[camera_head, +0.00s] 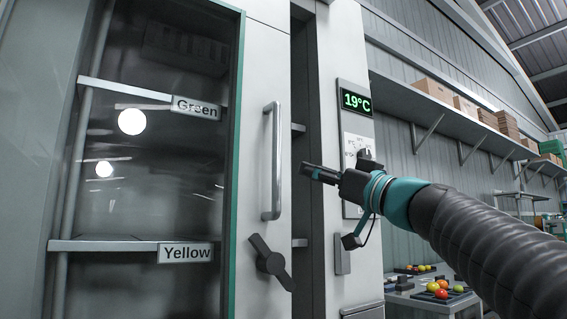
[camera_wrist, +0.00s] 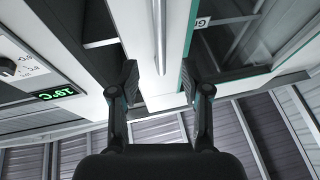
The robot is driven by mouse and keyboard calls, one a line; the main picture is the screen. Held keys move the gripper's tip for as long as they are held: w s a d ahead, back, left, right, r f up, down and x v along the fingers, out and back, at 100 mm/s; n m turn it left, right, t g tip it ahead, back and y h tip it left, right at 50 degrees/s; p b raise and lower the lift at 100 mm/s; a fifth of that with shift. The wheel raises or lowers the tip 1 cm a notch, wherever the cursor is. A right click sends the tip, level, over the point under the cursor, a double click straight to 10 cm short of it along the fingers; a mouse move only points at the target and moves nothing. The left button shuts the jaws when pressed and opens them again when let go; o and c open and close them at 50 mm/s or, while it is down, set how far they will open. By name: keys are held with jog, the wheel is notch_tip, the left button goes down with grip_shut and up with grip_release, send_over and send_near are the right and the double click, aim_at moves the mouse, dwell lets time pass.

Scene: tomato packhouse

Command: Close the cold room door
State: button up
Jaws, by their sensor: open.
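The cold room door (camera_head: 262,30) has a pale frame with a glass pane edged in teal. It stands ajar, with a dark gap (camera_head: 302,90) between its right edge and the pale post. A vertical metal handle (camera_head: 271,160) is on the door, and a dark turning lever (camera_head: 270,263) is below it. My gripper (camera_head: 308,171) is in front of the gap, to the right of the handle in the head view. In the wrist view my open gripper (camera_wrist: 153,88) is empty, and the handle (camera_wrist: 159,35) shows ahead, between the fingers' directions. I see no contact.
A post (camera_head: 345,45) at the right carries a green 19°C display (camera_head: 357,101) and a control panel (camera_head: 357,150). Shelf labels Green (camera_head: 196,108) and Yellow (camera_head: 186,253) show behind the glass. A table (camera_head: 430,303) with tomatoes stands at the lower right.

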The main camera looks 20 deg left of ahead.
aim_at(280, 158)
jog(key=p+x, duration=0.6)
jog(key=x, duration=0.6)
jog(key=shift+a+r, duration=0.15)
jog(key=shift+w+a+p, duration=0.3)
jog(key=shift+a+p, duration=0.05)
jog(key=shift+a, duration=0.1)
grip_shut()
